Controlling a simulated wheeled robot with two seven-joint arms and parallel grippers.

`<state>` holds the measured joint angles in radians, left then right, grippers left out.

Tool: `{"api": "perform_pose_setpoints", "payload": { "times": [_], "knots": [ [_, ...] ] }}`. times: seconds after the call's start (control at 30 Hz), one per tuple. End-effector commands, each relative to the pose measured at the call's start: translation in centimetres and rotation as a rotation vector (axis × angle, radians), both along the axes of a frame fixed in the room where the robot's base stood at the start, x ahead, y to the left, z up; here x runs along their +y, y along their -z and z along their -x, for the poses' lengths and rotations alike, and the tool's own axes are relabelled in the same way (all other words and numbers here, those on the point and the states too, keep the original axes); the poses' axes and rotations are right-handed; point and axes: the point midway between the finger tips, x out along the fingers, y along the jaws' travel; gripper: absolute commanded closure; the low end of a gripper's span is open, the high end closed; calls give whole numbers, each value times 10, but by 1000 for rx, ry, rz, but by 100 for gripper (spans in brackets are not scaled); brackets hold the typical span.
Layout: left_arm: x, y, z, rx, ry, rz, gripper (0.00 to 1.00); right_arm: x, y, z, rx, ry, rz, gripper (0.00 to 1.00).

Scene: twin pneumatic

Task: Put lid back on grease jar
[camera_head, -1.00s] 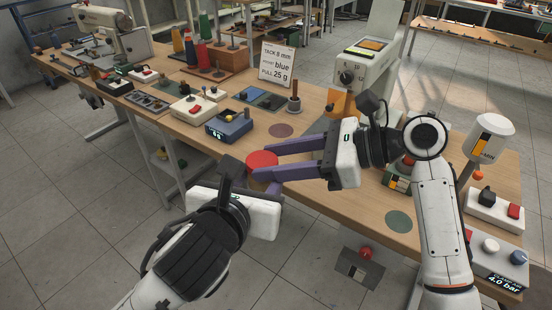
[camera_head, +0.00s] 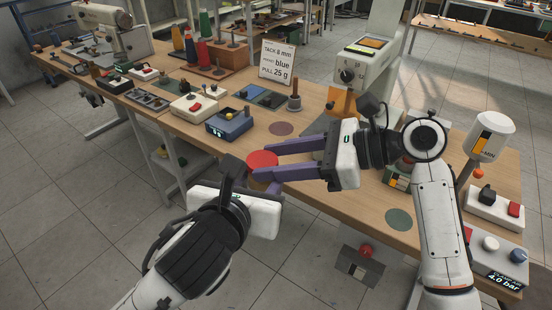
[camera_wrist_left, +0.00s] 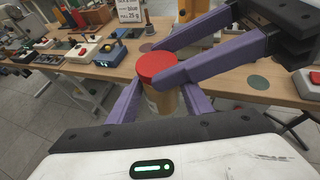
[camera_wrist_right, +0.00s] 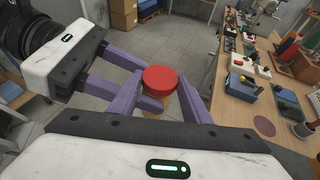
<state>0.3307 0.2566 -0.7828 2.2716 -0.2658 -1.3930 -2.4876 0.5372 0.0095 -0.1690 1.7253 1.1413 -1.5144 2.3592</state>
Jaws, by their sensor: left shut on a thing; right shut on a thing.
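The grease jar's red lid (camera_head: 263,159) is above the jar's tan body (camera_wrist_left: 163,101), in line with it. I cannot tell whether the lid is fully seated. My right gripper (camera_head: 272,162) reaches in from the right, its purple fingers on either side of the lid; it is shut on the lid. My left gripper (camera_wrist_left: 160,102) is shut on the jar body below, which is mostly hidden by fingers. The red lid also shows in the left wrist view (camera_wrist_left: 155,65) and the right wrist view (camera_wrist_right: 160,79).
The jar is held at the front edge of the wooden bench (camera_head: 330,195). A blue box (camera_head: 229,123), a sign (camera_head: 277,63) and a grey machine (camera_head: 362,65) stand behind. Dark red (camera_head: 281,128) and green (camera_head: 399,219) round patches mark the bench.

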Motion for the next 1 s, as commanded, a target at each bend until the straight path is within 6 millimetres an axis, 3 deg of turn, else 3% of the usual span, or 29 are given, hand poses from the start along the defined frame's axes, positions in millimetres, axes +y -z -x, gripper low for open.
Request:
{"api": "perform_pose_setpoints", "payload": {
  "times": [0.03, 0.07, 0.73, 1.0],
  "knots": [
    [0, -20, -4, -48, -2, 27, 95, -1, 17, 4, 23, -11, 33, 55],
    [0, -20, -4, -48, -2, 27, 95, -1, 17, 4, 23, -11, 33, 50],
    [0, -20, -4, -48, -2, 27, 95, -2, 16, 4, 23, -10, 33, 50],
    [1, -19, -4, -48, -3, 25, 95, -28, 6, 8, 22, -7, 34, 50]
  ]
}}
